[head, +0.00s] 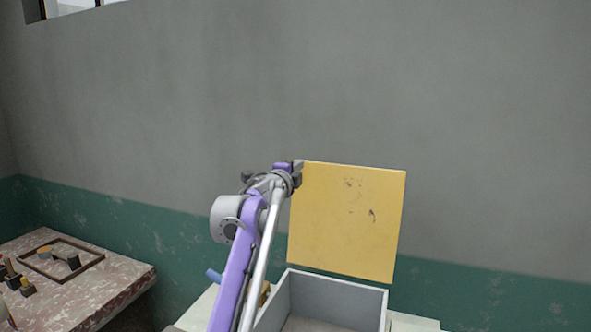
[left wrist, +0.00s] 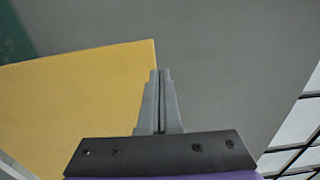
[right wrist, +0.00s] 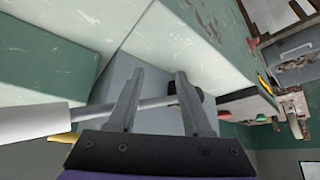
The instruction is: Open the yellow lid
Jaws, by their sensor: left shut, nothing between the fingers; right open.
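The yellow lid (head: 347,220) stands raised, nearly upright, behind the open grey box (head: 335,292) in the head view. Dark scuffs mark its face. My left gripper (head: 298,166) is at the lid's top left corner; its fingers are shut with nothing between them. In the left wrist view, the shut fingers (left wrist: 161,72) point up beside the right edge of the yellow lid (left wrist: 80,105); I cannot tell whether they touch it. My right gripper (right wrist: 160,78) shows only in the right wrist view, open, with a grey rod passing across behind its fingers.
A worn table (head: 95,290) at the left holds a wooden frame (head: 60,260) and small pieces. The grey and green wall (head: 480,150) rises behind the lid. Shelving with tools (right wrist: 290,110) shows in the right wrist view.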

